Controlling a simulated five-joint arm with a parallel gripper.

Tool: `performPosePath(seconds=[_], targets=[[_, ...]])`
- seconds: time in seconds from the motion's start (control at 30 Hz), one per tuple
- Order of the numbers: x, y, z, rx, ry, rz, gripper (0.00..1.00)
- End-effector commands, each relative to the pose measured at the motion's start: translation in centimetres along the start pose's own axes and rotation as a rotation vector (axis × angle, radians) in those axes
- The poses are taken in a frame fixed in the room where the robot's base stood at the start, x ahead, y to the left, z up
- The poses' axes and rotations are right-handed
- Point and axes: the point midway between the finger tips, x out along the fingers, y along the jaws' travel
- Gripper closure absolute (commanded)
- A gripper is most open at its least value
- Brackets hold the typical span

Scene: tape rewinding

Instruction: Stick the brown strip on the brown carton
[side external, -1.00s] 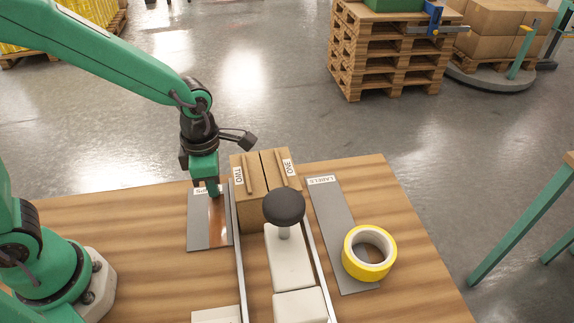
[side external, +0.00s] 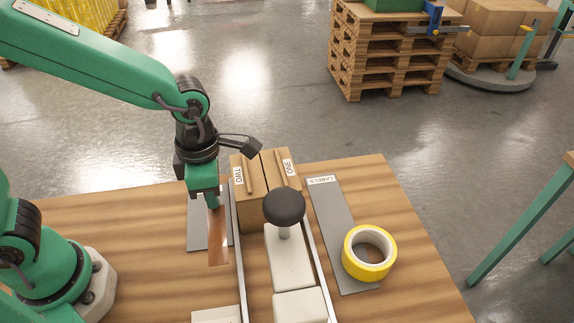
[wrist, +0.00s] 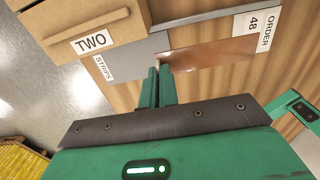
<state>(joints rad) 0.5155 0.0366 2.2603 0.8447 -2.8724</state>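The brown strip (side external: 217,243) is thin, glossy and copper-coloured. It runs lengthwise over the grey strips plate (side external: 197,235), and its front end juts past the plate's front edge. It also shows in the wrist view (wrist: 210,55). My gripper (side external: 215,207) points down at the strip's far end; in the wrist view its two fingers (wrist: 160,72) are close together on that end. Two brown cartons stand side by side right of my gripper: carton TWO (side external: 245,205) is nearer, and carton ONE (side external: 283,172) is beyond it.
Metal rails (side external: 238,270) run beside the cartons. A black knob (side external: 284,206) on a pale block stands in front of them. A grey labels plate (side external: 328,215) and a yellow tape roll (side external: 348,262) lie to the right. A white ORDER 48 card (wrist: 265,28) shows in the wrist view.

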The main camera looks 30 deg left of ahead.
Motion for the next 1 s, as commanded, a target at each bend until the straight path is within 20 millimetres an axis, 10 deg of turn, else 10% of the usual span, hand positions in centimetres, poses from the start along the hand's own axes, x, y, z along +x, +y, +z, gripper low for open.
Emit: performPosePath(seconds=[0.37, 1.0], targets=[[-0.9, 0.0, 0.1, 0.000, -0.002, 0.001, 1.00], [-11.7, 0.0, 0.1, 0.000, -0.003, 0.001, 1.00]])
